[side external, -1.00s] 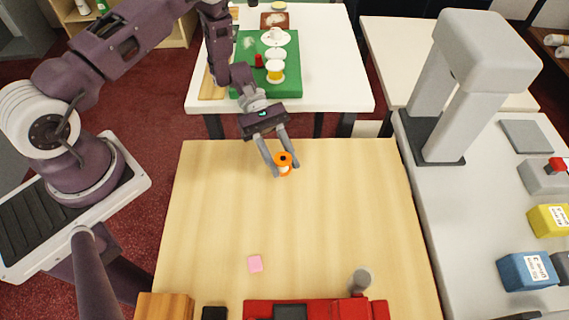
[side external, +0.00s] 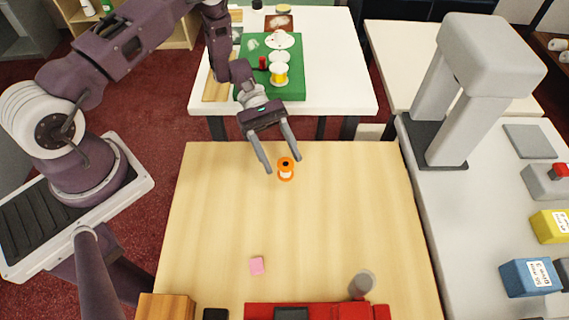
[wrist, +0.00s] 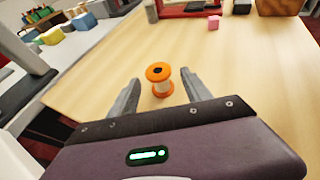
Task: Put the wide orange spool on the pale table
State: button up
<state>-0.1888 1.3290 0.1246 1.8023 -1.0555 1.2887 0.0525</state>
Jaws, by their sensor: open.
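The wide orange spool (side external: 286,171) stands upright on the pale wooden table (side external: 340,220), near its far edge. It has orange flanges, a dark hole on top and a whitish middle. In the wrist view the spool (wrist: 158,73) shows between and just beyond my fingertips, and the tabletop (wrist: 240,95) around it is bare. My gripper (side external: 282,164) is open. Its fingers are spread to either side of the spool in the picture, with visible gaps, and nothing is held.
A pink block (side external: 257,266) lies nearer the front. A grey cylinder (side external: 362,284) and a red object (side external: 330,311) are at the front edge. A white table (side external: 345,90) behind bears a green mat (side external: 294,90) with other spools. A grey arch (side external: 490,50) stands at right.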

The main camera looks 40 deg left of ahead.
jog(key=v, duration=0.3)
notch_tip(320, 180, up, 16)
jog(key=s+m+y, duration=0.2)
jog(key=m+y, duration=0.1)
jog(key=m, duration=0.1)
jog(key=s+a+r+m+t+y, duration=0.2)
jog(key=s+r+m+t+y, duration=0.3)
jog(key=s+r, duration=0.2)
jog(key=s+a+r+m+t+y, duration=0.3)
jog(key=s+r, duration=0.4)
jog(key=s, duration=0.3)
jog(key=shift+r+m+t+y, duration=0.3)
jog(key=shift+m+t+y, duration=0.6)
jog(key=shift+m, duration=0.3)
